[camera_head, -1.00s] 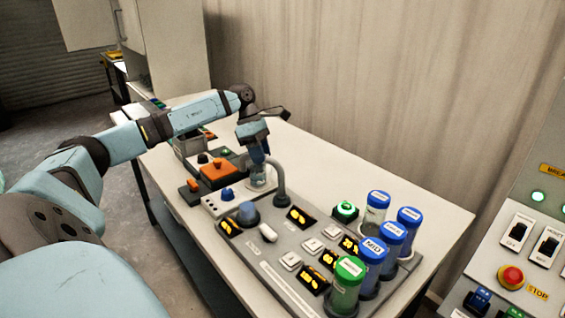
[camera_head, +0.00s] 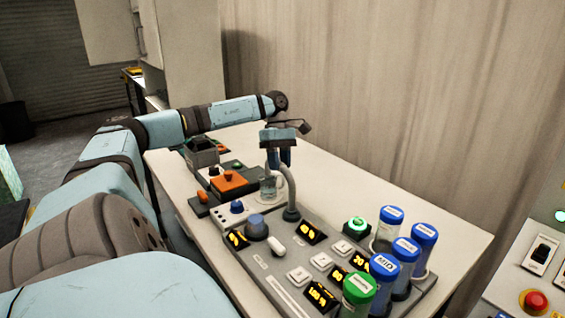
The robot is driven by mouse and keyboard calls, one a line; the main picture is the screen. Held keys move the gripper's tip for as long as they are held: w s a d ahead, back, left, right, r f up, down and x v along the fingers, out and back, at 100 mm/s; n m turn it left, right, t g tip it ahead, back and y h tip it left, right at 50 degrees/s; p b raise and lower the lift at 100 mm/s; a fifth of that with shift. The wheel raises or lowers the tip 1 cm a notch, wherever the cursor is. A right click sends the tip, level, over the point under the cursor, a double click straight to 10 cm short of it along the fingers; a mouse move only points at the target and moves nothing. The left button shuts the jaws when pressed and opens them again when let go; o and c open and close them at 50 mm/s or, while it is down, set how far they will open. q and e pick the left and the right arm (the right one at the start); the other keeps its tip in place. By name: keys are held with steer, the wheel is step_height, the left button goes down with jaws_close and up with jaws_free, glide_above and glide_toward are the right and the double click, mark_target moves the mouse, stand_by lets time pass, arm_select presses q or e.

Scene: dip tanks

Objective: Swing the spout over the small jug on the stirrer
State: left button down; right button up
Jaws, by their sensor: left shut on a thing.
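The spout (camera_head: 291,200) is a grey curved pipe rising from the back of the grey control panel. Its upper part bends left and goes behind my left gripper (camera_head: 277,160). The gripper is shut on the spout's upper part, pointing down. The small jug (camera_head: 268,188) is a clear glass vessel, just below and slightly left of the gripper. It stands on the small grey stirrer (camera_head: 226,216) with a blue knob. The spout's outlet is hard to make out, so I cannot tell whether it is exactly over the jug. My right gripper is out of view.
Blue-lidded jars (camera_head: 383,268) and a green-lidded jar (camera_head: 358,290) stand on the panel's right end. An orange-topped box (camera_head: 230,182) sits left of the jug. The table (camera_head: 345,180) behind the spout is bare.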

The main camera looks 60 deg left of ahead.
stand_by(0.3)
arm_select(q)
steer(key=c, duration=0.8)
jaws_free()
steer(key=shift+c, duration=0.2)
steer(key=p+v, duration=0.6)
steer(key=v, duration=0.8)
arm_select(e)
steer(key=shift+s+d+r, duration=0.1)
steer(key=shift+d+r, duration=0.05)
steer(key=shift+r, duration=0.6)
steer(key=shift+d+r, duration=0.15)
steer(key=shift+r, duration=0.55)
arm_select(q)
steer(key=shift+d, duration=0.1)
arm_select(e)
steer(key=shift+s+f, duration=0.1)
arm_select(q)
steer(key=shift+w, duration=0.1)
